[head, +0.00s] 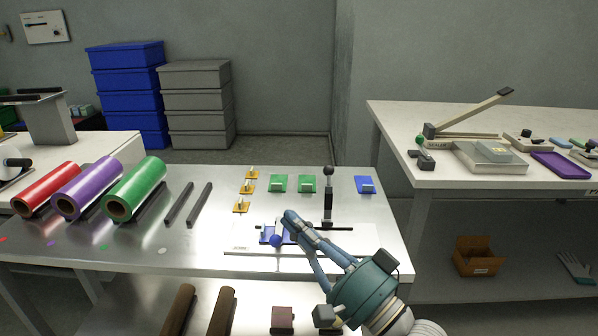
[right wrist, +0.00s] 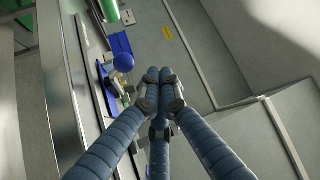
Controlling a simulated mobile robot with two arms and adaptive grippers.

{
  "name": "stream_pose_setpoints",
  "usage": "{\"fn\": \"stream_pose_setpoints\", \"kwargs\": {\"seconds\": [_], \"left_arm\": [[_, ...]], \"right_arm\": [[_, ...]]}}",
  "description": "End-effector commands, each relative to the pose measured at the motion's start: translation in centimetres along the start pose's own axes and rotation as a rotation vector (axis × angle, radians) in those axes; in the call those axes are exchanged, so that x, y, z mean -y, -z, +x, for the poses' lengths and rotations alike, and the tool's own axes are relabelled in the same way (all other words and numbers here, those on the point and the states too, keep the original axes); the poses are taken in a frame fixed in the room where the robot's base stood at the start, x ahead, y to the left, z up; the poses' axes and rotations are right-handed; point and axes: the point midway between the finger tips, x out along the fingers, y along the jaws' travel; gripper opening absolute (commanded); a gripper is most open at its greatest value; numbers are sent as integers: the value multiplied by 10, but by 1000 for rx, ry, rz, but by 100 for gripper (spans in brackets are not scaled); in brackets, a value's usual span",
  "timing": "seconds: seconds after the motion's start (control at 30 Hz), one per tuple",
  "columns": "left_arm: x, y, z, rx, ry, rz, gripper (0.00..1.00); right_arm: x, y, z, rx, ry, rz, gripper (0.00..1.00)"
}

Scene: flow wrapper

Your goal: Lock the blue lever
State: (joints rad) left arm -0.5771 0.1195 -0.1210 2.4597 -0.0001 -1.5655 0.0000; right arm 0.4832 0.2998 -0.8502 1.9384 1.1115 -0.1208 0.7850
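The blue lever has a round blue knob (head: 276,241) and sits by a blue block on a white base plate (head: 240,250) near the front of the steel table. Its knob also shows in the right wrist view (right wrist: 123,62), left of my fingertips, with blue parts beside it. My right gripper (head: 290,216) reaches in from the lower right, just above and right of the knob, and hides part of the mechanism. In the right wrist view its fingertips (right wrist: 159,88) are together with nothing visible between them, apart from the knob. My left gripper is not in view.
A black upright lever (head: 328,190) stands right behind the base plate. Green plates (head: 278,183), yellow pieces (head: 241,207) and a blue plate (head: 365,185) lie behind. Coloured rolls (head: 133,190) and two dark bars (head: 178,203) occupy the left. A white side table (head: 395,135) stands at right.

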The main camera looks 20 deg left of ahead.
Motion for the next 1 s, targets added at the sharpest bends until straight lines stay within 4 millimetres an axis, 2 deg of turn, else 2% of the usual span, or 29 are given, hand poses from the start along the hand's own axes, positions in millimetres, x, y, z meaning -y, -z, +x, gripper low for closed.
{"fn": "stream_pose_setpoints", "kwargs": {"seconds": [0.4, 1.0], "left_arm": [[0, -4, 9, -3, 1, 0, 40], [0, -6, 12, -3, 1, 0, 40]], "right_arm": [[-17, -10, -11, 0, -2, 0, 0], [-22, -14, -14, 4, -4, 2, 0]]}}
